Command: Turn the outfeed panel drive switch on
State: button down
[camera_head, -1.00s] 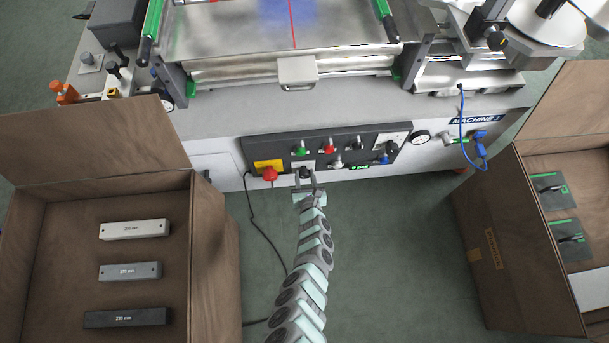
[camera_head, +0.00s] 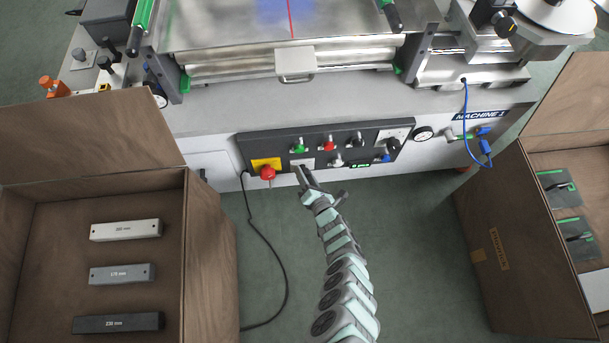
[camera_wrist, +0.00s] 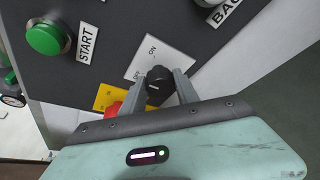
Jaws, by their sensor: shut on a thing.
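The drive switch is a round black knob (camera_wrist: 159,88) with a pale mark, on a white plate (camera_wrist: 160,57) lettered OFF and ON. My gripper (camera_wrist: 160,76) has one finger on each side of the knob and is shut on it. In the head view my gripper (camera_head: 301,172) is at the lower edge of the black control panel (camera_head: 266,146), just right of the red mushroom button. There the gripper hides the knob. I cannot tell for sure which label the knob's mark points to.
A red mushroom button (camera_head: 267,173) on a yellow plate is close to the left of my gripper. A green START button (camera_wrist: 45,38) and other panel controls are above. Open boxes stand at left (camera_head: 211,250) and right (camera_head: 520,265); the floor between them is clear apart from a cable.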

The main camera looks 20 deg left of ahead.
jog(key=shift+m+y, duration=0.3)
jog(key=shift+m, duration=0.2)
dwell(0.4)
jog(key=c, duration=0.9)
grip_release()
jog(key=p+v, duration=0.6)
jog(key=v, duration=0.5)
